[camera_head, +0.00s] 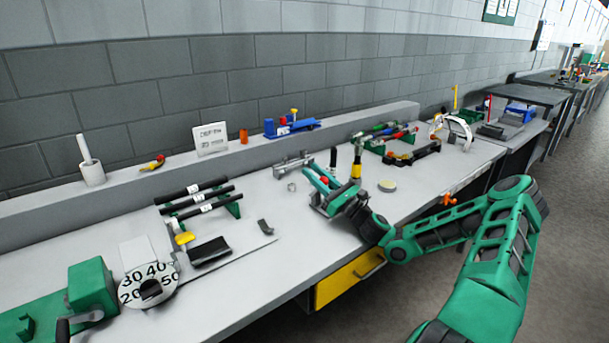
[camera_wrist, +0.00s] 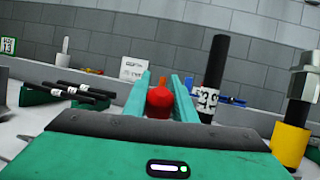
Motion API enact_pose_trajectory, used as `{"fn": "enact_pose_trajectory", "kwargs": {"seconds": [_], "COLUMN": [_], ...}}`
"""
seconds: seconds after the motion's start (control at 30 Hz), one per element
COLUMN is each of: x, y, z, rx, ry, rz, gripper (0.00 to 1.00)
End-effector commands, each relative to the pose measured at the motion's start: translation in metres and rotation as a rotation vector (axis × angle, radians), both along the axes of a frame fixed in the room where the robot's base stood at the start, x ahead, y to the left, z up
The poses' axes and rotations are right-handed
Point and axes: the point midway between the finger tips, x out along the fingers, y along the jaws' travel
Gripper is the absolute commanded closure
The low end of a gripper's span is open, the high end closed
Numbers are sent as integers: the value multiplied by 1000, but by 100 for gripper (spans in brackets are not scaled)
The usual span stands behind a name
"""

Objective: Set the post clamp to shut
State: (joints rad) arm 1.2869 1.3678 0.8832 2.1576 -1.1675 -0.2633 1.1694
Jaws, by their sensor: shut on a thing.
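My gripper (camera_head: 322,182) is over the bench, its two teal fingers shut on a red knob (camera_head: 324,180). In the wrist view the red knob (camera_wrist: 159,102) sits between the fingertips. Just behind it stands a black bar with a white label (camera_wrist: 208,95); in the head view its dark top (camera_head: 333,156) shows beside the gripper. To the right is a post with a yellow band (camera_head: 356,169) and a grey block on top (camera_wrist: 305,80). I cannot tell for certain which of these parts belong to the post clamp. My gripper hides the knob's base.
A grey metal fitting (camera_head: 293,165) lies behind my gripper. Labelled black bars on a green rack (camera_head: 199,197) and a numbered dial (camera_head: 148,285) are to the left. A round disc (camera_head: 387,186) and green-red tools (camera_head: 385,137) are to the right. A yellow drawer (camera_head: 348,278) is below the bench.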

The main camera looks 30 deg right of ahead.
Motion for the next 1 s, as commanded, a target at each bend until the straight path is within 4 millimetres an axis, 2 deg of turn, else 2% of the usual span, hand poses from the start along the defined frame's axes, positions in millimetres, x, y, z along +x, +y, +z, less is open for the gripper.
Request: {"fn": "enact_pose_trajectory", "kwargs": {"seconds": [0.4,0.43,0.47,0.8,1.0], "x": [-2,-2,-2,-4,-24], "y": [-2,-2,-2,-3,-11], "z": [-3,-3,-3,-3,-12], "rx": [2,2,2,3,4], "ry": [-13,-12,-12,-15,-13], "rz": [-3,-3,-3,-4,-6], "gripper": [100,71,68,68,68]}}
